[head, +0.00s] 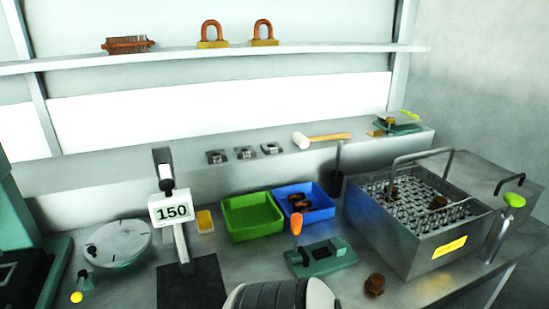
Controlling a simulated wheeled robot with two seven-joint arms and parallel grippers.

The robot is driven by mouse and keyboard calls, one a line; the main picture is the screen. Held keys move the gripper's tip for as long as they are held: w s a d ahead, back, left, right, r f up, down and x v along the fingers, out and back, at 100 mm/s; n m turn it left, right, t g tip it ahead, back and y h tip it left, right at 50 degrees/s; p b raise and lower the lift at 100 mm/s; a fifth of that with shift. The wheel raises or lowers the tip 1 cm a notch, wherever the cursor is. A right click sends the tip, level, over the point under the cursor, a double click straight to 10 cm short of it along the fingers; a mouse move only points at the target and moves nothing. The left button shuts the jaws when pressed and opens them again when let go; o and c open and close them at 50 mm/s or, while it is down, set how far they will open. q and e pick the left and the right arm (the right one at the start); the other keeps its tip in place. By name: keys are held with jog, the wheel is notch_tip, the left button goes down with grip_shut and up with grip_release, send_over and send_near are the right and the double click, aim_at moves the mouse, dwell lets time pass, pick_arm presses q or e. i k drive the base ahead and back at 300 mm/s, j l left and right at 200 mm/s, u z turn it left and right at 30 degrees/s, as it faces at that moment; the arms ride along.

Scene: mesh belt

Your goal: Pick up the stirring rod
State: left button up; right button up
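No thing in the head view is plainly a stirring rod. A dark upright tool (338,172) with a thin shaft and a wider lower end stands between the blue tray and the metal tank; I cannot tell whether it is the rod. A metal piece with a green knob (513,200) stands at the tank's right side, and a dark bent bar (509,182) is behind it. A grey ribbed part with white sides, likely mine, shows at the bottom centre. Neither gripper can be made out.
The metal tank (424,252) holds a mesh basket with brown pieces. A green tray (253,231), a blue tray (279,197), a green clamp with an orange handle (321,257) and a brown nut (374,285) are nearby. Little bench is clear.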

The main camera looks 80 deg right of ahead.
aim_at(339, 152)
jog(key=z, duration=3.1)
